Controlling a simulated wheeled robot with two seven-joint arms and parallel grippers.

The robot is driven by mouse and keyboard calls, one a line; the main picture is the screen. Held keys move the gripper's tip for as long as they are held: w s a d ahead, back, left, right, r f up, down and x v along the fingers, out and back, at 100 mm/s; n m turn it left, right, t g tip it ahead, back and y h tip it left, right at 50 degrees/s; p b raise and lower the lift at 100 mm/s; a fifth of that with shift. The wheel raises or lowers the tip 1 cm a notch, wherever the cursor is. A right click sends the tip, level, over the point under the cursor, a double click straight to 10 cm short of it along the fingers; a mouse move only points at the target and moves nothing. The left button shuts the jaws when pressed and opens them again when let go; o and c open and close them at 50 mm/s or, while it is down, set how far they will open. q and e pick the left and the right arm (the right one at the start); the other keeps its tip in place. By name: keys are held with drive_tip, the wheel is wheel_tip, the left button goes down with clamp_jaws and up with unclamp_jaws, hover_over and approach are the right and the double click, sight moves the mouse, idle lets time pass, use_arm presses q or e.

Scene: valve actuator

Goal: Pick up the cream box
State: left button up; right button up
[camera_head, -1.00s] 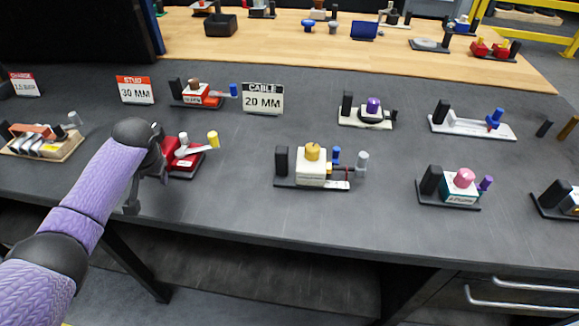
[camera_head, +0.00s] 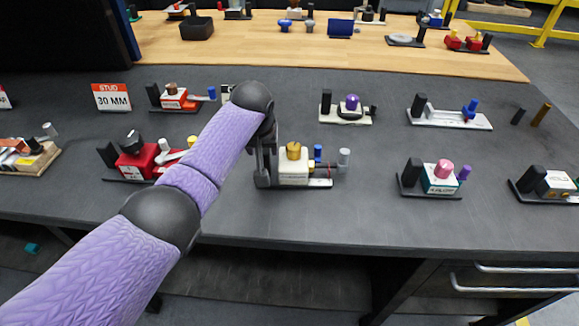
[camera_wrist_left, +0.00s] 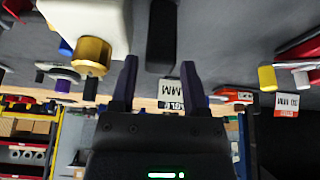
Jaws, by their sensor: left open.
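The cream box (camera_head: 294,178) with a gold knob (camera_head: 293,151) on top stands on a dark base plate in the middle of the dark bench. It also shows at the upper left of the left wrist view (camera_wrist_left: 105,22), beside the gripper. My left gripper (camera_head: 264,178) is just left of the box in the head view, pointing down. In the left wrist view the fingers (camera_wrist_left: 159,75) are apart, with the plate's black upright block (camera_wrist_left: 161,38) in line between them. Nothing is held. The arm partly hides the block in the head view. My right gripper is not in view.
Blue and grey pegs (camera_head: 344,158) stand right of the box on its plate. A red device (camera_head: 138,162) is to the left, partly near my arm. A teal device (camera_head: 440,180) stands right. Bare bench (camera_head: 360,215) lies in front and between.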

use_arm(q)
drive_tip(key=shift+x, duration=1.15)
clamp_jaws()
idle(0.5)
